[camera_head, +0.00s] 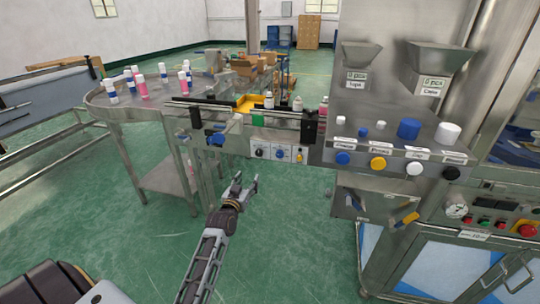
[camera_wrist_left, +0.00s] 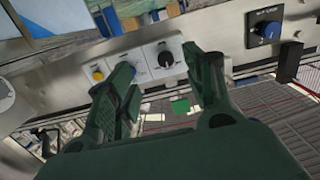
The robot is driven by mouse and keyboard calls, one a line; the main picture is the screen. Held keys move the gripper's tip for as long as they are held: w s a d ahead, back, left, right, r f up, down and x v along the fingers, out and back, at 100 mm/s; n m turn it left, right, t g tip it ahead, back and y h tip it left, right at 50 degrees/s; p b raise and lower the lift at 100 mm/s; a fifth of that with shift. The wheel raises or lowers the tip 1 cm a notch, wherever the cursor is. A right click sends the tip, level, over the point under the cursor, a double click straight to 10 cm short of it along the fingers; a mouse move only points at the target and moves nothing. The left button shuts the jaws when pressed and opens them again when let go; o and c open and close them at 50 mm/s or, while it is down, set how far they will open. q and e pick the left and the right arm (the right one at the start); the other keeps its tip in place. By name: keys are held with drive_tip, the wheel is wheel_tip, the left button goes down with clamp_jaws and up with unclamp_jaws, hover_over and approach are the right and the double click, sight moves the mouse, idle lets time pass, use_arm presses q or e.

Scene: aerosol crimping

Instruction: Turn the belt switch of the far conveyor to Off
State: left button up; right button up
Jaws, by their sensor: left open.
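The far conveyor (camera_head: 287,134) has a steel front with small white switch plates. One carries a black rotary knob (camera_head: 259,152), one a blue knob (camera_head: 280,154) and one a yellow knob (camera_head: 299,156). Their labels are too small to read, so I cannot tell which is the belt switch. My left gripper (camera_head: 245,186) is open and empty, in front of and below these plates. In the left wrist view the black knob (camera_wrist_left: 165,60) shows between the open fingers (camera_wrist_left: 164,66), apart from them. The yellow knob (camera_wrist_left: 98,76) is left of the fingers. My right gripper is out of view.
A separate dark box with a blue knob (camera_wrist_left: 268,31) is at the right in the wrist view. A round steel table (camera_head: 100,98) with several bottles stands left. A steel machine (camera_head: 400,130) with coloured buttons stands right. The green floor is clear below the conveyor.

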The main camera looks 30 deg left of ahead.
use_arm(q)
drive_tip(key=r, duration=0.3)
drive_tip(key=shift+w+a+t, duration=0.15)
drive_tip(key=shift+w+t, duration=0.15)
drive_tip(key=shift+w, duration=0.05)
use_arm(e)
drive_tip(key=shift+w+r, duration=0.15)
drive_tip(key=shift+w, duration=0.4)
use_arm(q)
drive_tip(key=shift+w, duration=0.15)
approach(259, 153)
drive_tip(key=shift+b+x, duration=0.65)
drive_tip(key=shift+x, duration=1.45)
drive_tip(key=shift+b+x, duration=0.3)
drive_tip(key=shift+x, duration=1.75)
drive_tip(key=shift+w+a, duration=0.15)
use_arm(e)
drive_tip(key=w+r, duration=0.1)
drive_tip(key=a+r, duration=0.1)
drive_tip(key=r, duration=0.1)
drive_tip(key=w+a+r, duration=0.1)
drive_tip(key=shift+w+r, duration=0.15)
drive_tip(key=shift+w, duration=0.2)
